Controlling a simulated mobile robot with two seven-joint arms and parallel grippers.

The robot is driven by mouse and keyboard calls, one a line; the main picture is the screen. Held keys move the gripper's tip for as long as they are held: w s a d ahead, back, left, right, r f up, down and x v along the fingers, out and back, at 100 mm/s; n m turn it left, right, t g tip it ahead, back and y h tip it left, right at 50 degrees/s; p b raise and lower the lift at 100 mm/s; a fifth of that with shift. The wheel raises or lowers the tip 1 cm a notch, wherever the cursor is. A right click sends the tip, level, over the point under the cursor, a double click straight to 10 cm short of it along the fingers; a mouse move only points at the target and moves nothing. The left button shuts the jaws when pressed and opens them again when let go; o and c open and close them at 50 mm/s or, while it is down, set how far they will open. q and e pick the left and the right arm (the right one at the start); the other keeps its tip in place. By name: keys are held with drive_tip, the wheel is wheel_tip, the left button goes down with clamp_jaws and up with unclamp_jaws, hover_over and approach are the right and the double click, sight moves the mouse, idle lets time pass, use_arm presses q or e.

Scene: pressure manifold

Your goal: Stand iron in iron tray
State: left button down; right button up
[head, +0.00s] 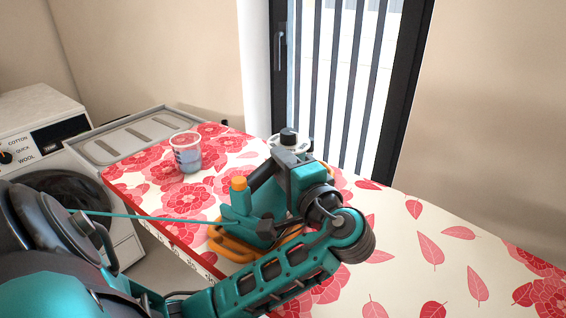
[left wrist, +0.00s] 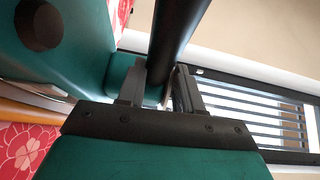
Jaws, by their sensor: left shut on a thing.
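The iron (head: 238,210) is teal with a dark handle, an orange cap and an orange rim at its base. It is low over the floral ironing board, partly hidden by my left arm; I cannot tell whether its base touches the cover. My left gripper (head: 277,176) is shut on the dark handle. In the left wrist view, the handle (left wrist: 180,35) runs between the fingers (left wrist: 158,88), with the teal iron body (left wrist: 65,50) beside it. The iron tray (head: 142,133) is grey, slotted and empty, at the board's far left end. My right gripper is out of view.
The floral ironing board (head: 405,235) is clear on the right. A white object with a dark knob (head: 289,139) is partly hidden behind my gripper. A washing machine (head: 50,150) stands at left.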

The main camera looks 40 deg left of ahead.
use_arm(q)
drive_tip(key=c, duration=0.7)
unclamp_jaws()
drive_tip(key=shift+c, duration=0.2)
drive_tip(key=shift+d, duration=0.15)
drive_tip(key=p+v, duration=0.1)
drive_tip(key=v, duration=1)
drive_tip(key=shift+s+d, duration=0.2)
drive_tip(key=shift+d, duration=0.15)
drive_tip(key=shift+r, duration=0.1)
